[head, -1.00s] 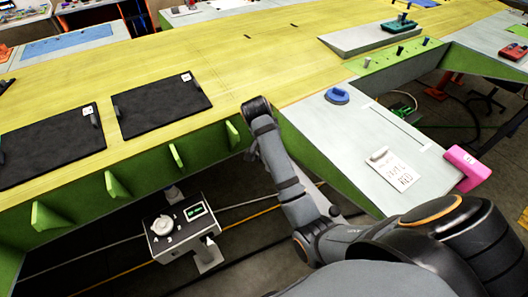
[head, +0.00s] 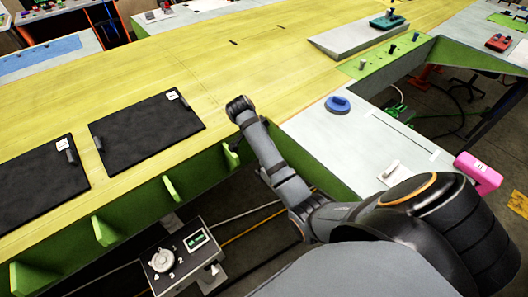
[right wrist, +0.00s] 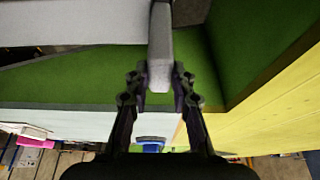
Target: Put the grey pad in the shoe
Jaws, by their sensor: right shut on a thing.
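In the right wrist view my right gripper (right wrist: 160,82) is shut on a light grey, narrow block, the grey pad (right wrist: 160,45). The pad sticks out past the fingertips, in front of a green wall (right wrist: 90,78). In the head view my right arm reaches from the lower right to the edge of the yellow wing; its fingers and the pad cannot be made out there. I cannot tell which thing is the shoe. My left gripper is not in view.
Two black panels (head: 145,130) lie on the yellow wing (head: 215,75). A grey tabletop (head: 345,140) to the right bears a blue knobbed piece (head: 338,104). A pink bracket (head: 478,172) is at its corner. A grey box with a dial (head: 185,260) stands below the wing edge.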

